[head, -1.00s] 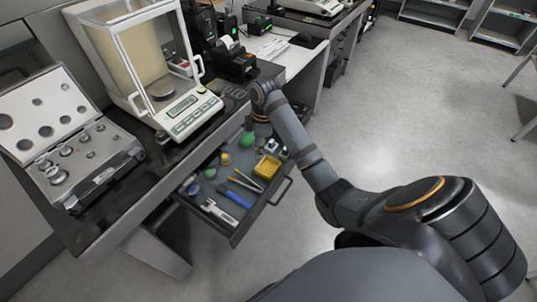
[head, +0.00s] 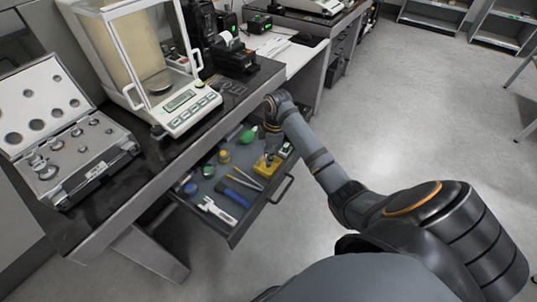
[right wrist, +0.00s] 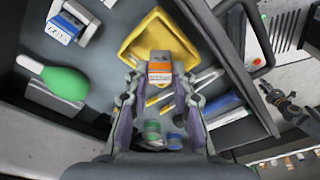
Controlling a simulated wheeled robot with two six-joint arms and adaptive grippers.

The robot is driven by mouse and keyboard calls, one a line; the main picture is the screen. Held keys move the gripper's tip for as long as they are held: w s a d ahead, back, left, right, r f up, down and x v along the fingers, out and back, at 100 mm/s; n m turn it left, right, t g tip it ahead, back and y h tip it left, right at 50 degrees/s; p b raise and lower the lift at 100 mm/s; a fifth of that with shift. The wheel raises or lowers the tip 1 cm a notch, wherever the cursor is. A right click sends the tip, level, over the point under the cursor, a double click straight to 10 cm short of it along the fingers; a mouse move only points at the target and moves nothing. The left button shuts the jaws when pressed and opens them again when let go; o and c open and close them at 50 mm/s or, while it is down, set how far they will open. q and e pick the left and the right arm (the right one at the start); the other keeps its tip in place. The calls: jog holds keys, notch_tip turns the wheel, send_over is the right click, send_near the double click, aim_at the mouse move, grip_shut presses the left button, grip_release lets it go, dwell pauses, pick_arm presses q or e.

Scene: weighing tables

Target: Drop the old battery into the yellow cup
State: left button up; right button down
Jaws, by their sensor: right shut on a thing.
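The yellow cup (head: 262,168) is a low, square-cornered yellow dish in the open drawer. In the right wrist view the yellow cup (right wrist: 133,40) lies just beyond my fingertips. My right gripper (right wrist: 160,82) is shut on a small block with an orange and white label, seemingly the old battery (right wrist: 160,70). In that view the battery overlaps the cup's near side; I cannot tell its height above the cup. In the head view my right gripper (head: 271,148) is over the cup's far edge, and the battery cannot be made out.
A balance (head: 190,108) and a case of weights (head: 50,125) stand on the table above.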

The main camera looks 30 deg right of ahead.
jog(key=shift+f, duration=0.1)
jog(key=shift+f, duration=0.5)
jog(key=c, duration=1.1)
grip_release()
jog(key=shift+r, duration=0.25)
jog(key=r+p, duration=0.1)
jog(key=r, duration=0.3)
jog(key=d+r+p, duration=0.1)
jog(key=r+p, duration=0.1)
jog(key=r, duration=0.2)
jog(key=r+p, duration=0.2)
jog(key=r, duration=0.2)
jog(key=shift+s+d+r, duration=0.15)
jog(key=shift+s+r, duration=0.1)
jog(key=shift+r, duration=0.1)
